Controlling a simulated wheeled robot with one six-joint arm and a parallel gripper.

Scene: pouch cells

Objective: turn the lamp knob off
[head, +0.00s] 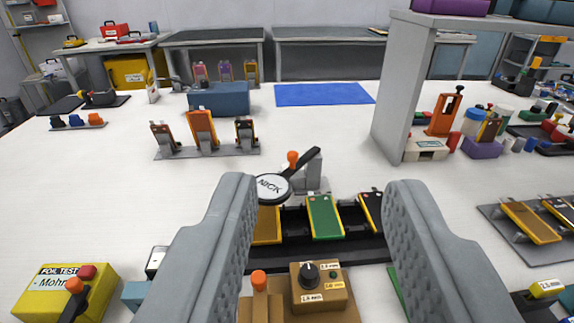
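A tan box (322,299) with a black round knob (309,272) stands low in the middle of the head view. The knob has a light pointer mark, a small green spot to its right, and labels on the box that seem to give sizes in mm. I cannot tell whether this is the lamp knob or if a lamp is on. A round disc marked "NICK" (272,187) on a dark arm stands farther back. My gripper (320,190) is open and empty, its two grey fingers wide apart on either side of the knob in the picture.
An orange-topped tan block (259,297) stands just left of the box. A black tray (292,221) with green, tan and black pouch cells lies behind it. A yellow "FOIL TEST" box (52,291) is at lower left. A grey upright panel (405,90) stands right.

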